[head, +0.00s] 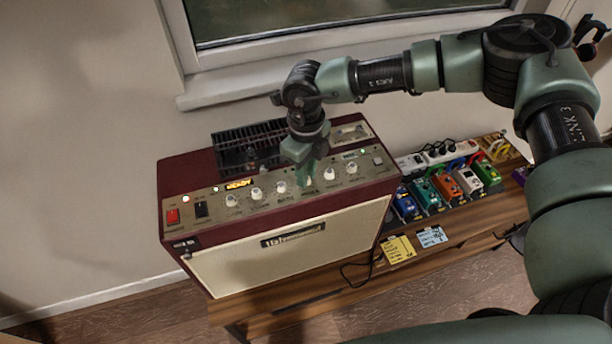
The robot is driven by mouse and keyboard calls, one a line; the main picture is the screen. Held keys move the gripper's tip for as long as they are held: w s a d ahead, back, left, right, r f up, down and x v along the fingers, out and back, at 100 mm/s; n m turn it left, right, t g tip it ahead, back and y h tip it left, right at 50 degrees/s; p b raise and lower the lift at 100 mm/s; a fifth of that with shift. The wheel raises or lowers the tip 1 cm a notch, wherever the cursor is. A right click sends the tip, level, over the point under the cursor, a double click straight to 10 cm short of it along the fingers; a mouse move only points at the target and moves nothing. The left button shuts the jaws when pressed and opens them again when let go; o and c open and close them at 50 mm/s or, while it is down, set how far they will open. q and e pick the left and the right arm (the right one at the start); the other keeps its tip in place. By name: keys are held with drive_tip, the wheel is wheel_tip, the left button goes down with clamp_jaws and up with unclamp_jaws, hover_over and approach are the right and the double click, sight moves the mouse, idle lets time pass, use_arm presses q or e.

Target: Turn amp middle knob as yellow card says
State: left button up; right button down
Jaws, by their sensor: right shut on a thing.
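The amp (280,235) is a dark red cabinet with a cream front, standing on a wooden bench. A row of white knobs runs along its top panel, such as one left of centre (257,194) and one at the right (352,168). My right gripper (304,182) reaches down from above onto the middle part of this row. It is shut on a knob there, which its fingers mostly hide, so its pointer cannot be read. The yellow card (398,250) lies on the bench right of the amp; its writing is too small to read. My left gripper is out of view.
A red switch (173,216) and a lit display (238,184) sit on the panel's left. A blue card (431,236) lies beside the yellow one. Several coloured pedals (445,187) and a white power strip (440,153) fill the bench (335,296) at right. A window is behind.

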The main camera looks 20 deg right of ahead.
drive_tip(key=m+b, duration=0.4)
drive_tip(key=b, duration=0.1)
drive_tip(key=m+b, duration=0.3)
drive_tip(key=shift+f, duration=0.25)
drive_tip(key=shift+r+m+b, duration=0.25)
drive_tip(key=shift+m+b, duration=1.25)
drive_tip(key=shift+m, duration=0.1)
drive_tip(key=c, duration=1.3)
unclamp_jaws()
drive_tip(key=shift+r, duration=0.15)
wheel_tip(320, 180, up, 8)
drive_tip(key=shift+f+b, duration=0.2)
drive_tip(key=shift+b, duration=0.6)
